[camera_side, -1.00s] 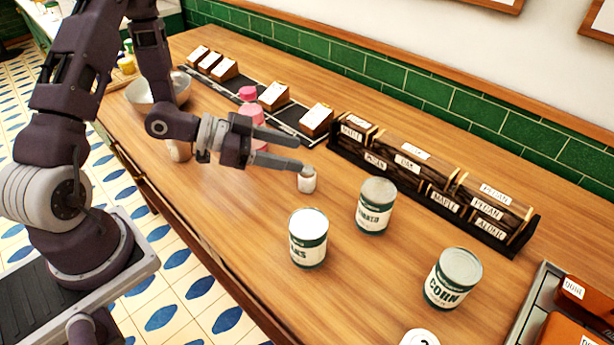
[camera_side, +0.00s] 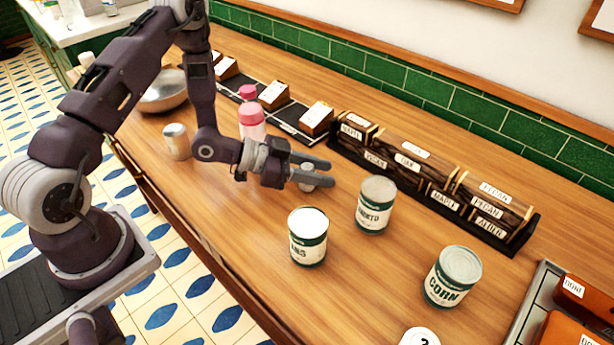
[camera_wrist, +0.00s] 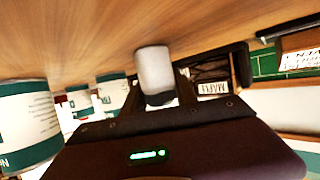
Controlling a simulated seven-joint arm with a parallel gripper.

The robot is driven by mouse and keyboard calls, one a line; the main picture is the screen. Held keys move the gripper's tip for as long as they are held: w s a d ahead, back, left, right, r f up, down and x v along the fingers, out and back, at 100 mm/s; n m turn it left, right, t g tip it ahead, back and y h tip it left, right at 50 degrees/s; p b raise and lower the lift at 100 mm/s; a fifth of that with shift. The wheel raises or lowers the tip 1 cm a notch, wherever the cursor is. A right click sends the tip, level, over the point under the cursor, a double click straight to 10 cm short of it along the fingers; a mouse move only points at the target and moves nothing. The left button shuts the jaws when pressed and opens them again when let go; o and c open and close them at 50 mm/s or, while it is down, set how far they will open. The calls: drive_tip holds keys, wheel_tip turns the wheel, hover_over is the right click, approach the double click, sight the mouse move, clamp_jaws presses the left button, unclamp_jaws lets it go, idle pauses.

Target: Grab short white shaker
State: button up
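The short white shaker (camera_side: 306,185) stands upright on the wooden counter, partly hidden by my gripper in the side view. My gripper (camera_side: 318,171) is low over the counter, its fingers spread with the shaker between them. In the wrist view the pale shaker (camera_wrist: 154,70) shows between the dark fingers of my gripper (camera_wrist: 162,98). Firm contact on both sides cannot be made out.
Three green-and-white cans stand in front and to the right: a near can (camera_side: 308,237), a tomato can (camera_side: 375,205) and a corn can (camera_side: 453,277). A wood-block rack (camera_side: 430,185) stands behind.

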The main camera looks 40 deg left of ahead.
clamp_jaws()
drive_tip(key=shift+r, duration=0.1)
